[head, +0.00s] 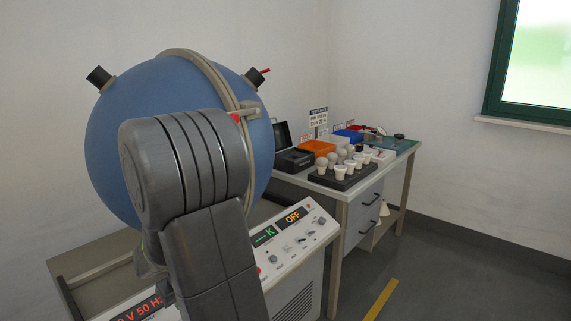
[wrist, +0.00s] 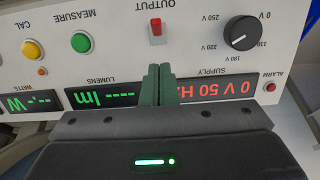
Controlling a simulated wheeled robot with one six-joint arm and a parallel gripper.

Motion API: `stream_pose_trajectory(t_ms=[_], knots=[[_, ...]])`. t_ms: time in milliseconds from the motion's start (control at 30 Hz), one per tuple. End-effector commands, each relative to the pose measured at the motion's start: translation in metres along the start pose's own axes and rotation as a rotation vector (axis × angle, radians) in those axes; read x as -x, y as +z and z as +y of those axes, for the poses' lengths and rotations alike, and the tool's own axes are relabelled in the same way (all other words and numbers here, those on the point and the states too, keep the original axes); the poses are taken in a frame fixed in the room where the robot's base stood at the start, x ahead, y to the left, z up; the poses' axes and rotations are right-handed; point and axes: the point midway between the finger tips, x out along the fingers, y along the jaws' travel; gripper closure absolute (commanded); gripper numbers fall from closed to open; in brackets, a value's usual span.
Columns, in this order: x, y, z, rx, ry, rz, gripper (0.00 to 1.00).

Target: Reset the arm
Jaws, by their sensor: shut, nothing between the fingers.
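My gripper (wrist: 158,84) shows in the wrist view with its two green fingers pressed together and nothing between them. It is in front of a white control panel (wrist: 190,55), which appears upside down there. The fingertips are just below the red output switch (wrist: 156,28) in the picture; I cannot tell whether they touch the panel. The supply display (wrist: 222,90) reads 0 V 50 Hz. In the head view my arm covers part of the blue sphere (head: 105,140) and the panel (head: 310,235), and my gripper is hidden.
A workbench (head: 340,190) stands to the right with a black tray (head: 345,182) of several bulbs, an orange bin (head: 318,147) and a black case (head: 294,160). The grey floor (head: 440,270) to the right is clear. A black knob (wrist: 240,33) and coloured buttons (wrist: 81,43) flank the switch.

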Motion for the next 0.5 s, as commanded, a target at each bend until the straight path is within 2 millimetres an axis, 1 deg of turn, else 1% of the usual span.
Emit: stream_pose_trajectory(t_ms=[33, 233, 400, 500], knots=[[0.004, -0.002, -0.001, 0.001, 0.001, -0.016, 1.00], [0.005, -0.004, -0.001, 0.003, 0.010, -0.074, 1.00], [0.033, -0.005, -0.001, 0.002, 0.010, -0.064, 1.00], [0.046, -0.006, -0.001, 0.002, 0.010, -0.065, 1.00]])
